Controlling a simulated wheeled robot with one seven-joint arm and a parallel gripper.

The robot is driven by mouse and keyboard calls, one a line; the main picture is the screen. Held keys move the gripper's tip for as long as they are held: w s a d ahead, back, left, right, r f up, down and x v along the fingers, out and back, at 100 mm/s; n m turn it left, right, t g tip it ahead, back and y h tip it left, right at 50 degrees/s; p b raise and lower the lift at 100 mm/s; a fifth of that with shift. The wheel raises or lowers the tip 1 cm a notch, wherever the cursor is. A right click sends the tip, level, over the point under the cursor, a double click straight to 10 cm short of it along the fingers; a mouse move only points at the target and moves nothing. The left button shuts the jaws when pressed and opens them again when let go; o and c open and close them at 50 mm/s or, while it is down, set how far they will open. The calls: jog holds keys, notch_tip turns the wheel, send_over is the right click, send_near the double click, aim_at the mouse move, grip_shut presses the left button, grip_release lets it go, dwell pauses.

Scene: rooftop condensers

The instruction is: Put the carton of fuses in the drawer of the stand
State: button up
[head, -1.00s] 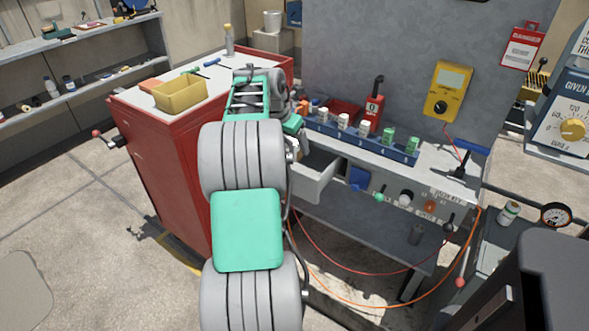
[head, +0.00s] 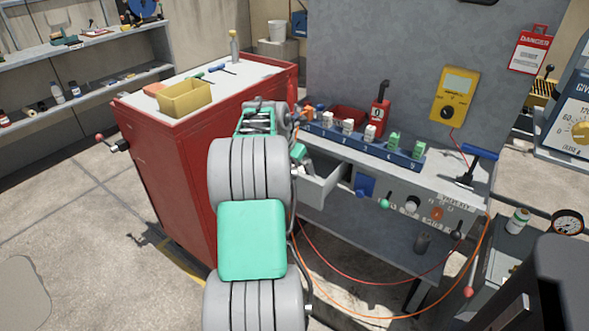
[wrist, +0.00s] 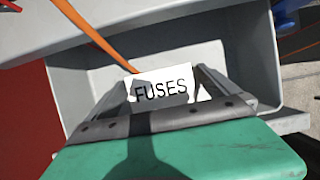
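The carton of fuses (wrist: 160,88) is a white box with "FUSES" printed in black. In the wrist view my gripper (wrist: 165,80) has a finger on each side of it and appears shut on it. The stand's grey drawer (head: 324,190) is pulled open. Its pale walls surround the carton in the wrist view (wrist: 262,68), so the carton is over or inside the drawer; whether it touches the bottom is hidden. In the head view my gripper (head: 303,160) is at the drawer's left end, and my arm hides the carton.
A red cabinet (head: 180,170) stands close on the left, with a yellow bin (head: 184,98) on top. Above the drawer, the bench holds a blue rack (head: 365,146) of several small blocks. An orange cable (wrist: 92,38) crosses the wrist view.

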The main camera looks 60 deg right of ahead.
jog(key=p+v, duration=0.3)
jog(key=v, duration=0.9)
jog(key=shift+r, duration=0.15)
jog(key=w+a+m+t+y, duration=0.1)
jog(key=w+a+m, duration=0.35)
jog(key=a, duration=0.75)
jog(key=w+a+m+t, duration=0.1)
jog(key=w+a+m, duration=0.1)
jog(key=w+a, duration=0.75)
jog(key=s+a+f+m+y, duration=0.1)
jog(key=s+a+f+m, duration=0.2)
jog(key=a, duration=1.2)
jog(key=s+a+f+m+t+y, duration=0.1)
jog(key=s+a+f+m, duration=0.3)
jog(key=a, duration=1)
jog(key=s+m+y, duration=0.1)
jog(key=s+m, duration=0.1)
jog(key=shift+s+a+f+m, duration=0.15)
jog(key=shift+s+a+m, duration=0.15)
jog(key=shift+a+m, duration=0.05)
